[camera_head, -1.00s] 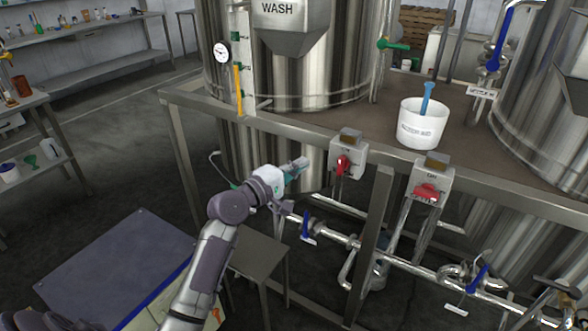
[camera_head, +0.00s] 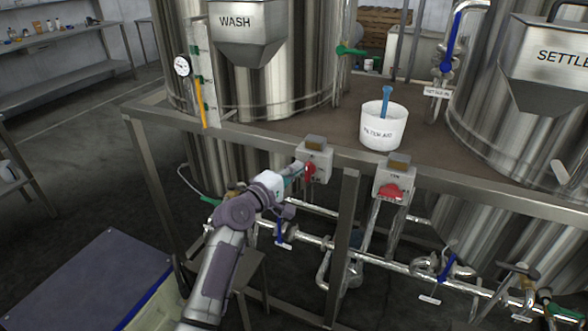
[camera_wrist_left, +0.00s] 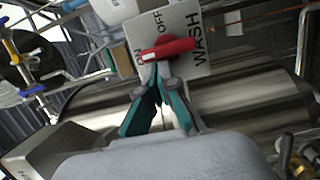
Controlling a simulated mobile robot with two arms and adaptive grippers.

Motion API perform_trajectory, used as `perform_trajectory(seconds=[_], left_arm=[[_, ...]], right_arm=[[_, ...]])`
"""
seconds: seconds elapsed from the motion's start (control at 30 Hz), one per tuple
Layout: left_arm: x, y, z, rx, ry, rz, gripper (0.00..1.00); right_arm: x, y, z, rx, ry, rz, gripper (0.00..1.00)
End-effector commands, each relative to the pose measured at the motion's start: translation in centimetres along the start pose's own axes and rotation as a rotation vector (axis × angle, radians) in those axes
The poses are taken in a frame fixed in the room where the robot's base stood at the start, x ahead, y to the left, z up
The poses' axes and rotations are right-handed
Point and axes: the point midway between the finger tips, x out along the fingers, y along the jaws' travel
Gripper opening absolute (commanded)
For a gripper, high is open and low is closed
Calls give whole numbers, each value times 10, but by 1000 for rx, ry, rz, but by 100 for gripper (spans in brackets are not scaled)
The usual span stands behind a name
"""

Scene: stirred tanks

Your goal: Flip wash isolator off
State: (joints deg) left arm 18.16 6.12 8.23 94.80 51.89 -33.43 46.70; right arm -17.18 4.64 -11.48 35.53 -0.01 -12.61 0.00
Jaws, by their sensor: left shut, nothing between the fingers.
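The wash isolator is a grey box (camera_head: 315,160) on the frame's front rail, with a red handle (camera_head: 310,173). In the left wrist view, its plate (camera_wrist_left: 180,22) carries ON, OFF and WASH lettering. The red handle (camera_wrist_left: 176,47) lies across the plate with its left end by ON; OFF is above it. My left gripper (camera_head: 294,172) is at the left side of the handle, fingers shut and empty. In the left wrist view its fingertips (camera_wrist_left: 157,68) are just below the handle's left half; I cannot tell whether they touch. My right gripper is not in view.
A second isolator box with a red handle (camera_head: 390,191) is to the right. The filter aid bucket (camera_head: 384,128) stands on the platform behind. Pipes with blue valve handles (camera_head: 281,235) run below. The wash tank (camera_head: 290,75) rises behind.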

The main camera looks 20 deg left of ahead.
Motion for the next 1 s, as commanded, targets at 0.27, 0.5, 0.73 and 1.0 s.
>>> perform_trajectory(seconds=[0.27,0.5,0.73,1.0], left_arm=[[0,2,0,49,0,-13,0],[0,3,1,83,0,-22,0],[0,4,2,121,-1,-31,0],[1,6,3,181,-1,-45,0]], right_arm=[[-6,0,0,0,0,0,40],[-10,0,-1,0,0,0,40],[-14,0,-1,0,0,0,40],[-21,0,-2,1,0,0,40]])
